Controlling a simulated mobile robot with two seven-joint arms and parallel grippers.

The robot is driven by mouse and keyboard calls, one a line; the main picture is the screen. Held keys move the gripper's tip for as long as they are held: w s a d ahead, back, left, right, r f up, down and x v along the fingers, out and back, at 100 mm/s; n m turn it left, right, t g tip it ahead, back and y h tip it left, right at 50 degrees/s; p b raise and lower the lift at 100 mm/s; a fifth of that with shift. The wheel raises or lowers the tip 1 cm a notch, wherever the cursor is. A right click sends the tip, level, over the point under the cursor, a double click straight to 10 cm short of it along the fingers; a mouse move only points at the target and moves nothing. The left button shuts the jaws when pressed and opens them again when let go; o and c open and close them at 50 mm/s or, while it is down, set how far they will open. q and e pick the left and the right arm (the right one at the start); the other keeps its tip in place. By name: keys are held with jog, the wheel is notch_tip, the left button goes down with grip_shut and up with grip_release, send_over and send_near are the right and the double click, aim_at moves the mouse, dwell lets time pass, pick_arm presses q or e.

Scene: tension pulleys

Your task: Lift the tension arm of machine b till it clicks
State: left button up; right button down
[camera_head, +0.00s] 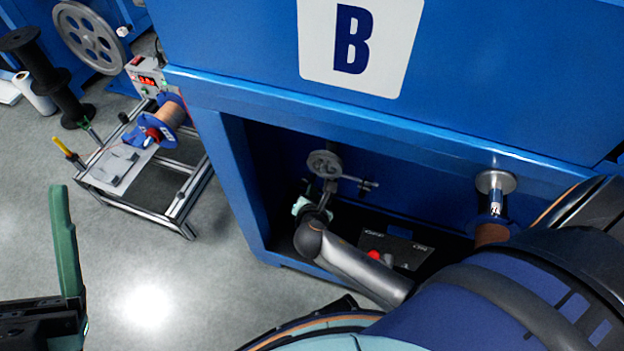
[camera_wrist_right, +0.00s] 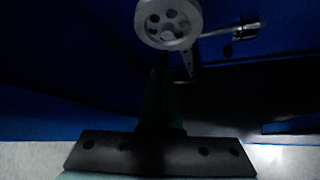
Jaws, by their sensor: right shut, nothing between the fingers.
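The pulley (camera_wrist_right: 168,22) and rod (camera_wrist_right: 228,30) also show at the top of the right wrist view. My right gripper (camera_head: 328,192) is in the bay just below the pulley. Its dark fingers (camera_wrist_right: 160,85) are shut and empty, pointing up towards the pulley; I cannot tell whether they touch it. My left gripper (camera_head: 66,245) is at the lower left, away from the machine, with one green finger showing.
A control panel (camera_head: 408,246) with a red button sits low in the bay. A round flange on a shaft (camera_head: 495,182) is at the bay's right.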

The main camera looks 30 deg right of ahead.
aim_at(313, 180)
jog(key=b+x, duration=0.4)
jog(key=x, duration=0.4)
jog(key=shift+w+d+f, duration=0.15)
jog(key=shift+f, duration=0.15)
jog(key=shift+w+d+f, duration=0.15)
jog(key=shift+w+d, duration=0.05)
jog(key=shift+w, duration=0.15)
pick_arm(q)
jog(key=shift+n, duration=0.5)
jog(key=f, duration=0.5)
jog(key=shift+w+d, duration=0.1)
jog(key=shift+d, duration=0.15)
jog(key=shift+r, duration=0.1)
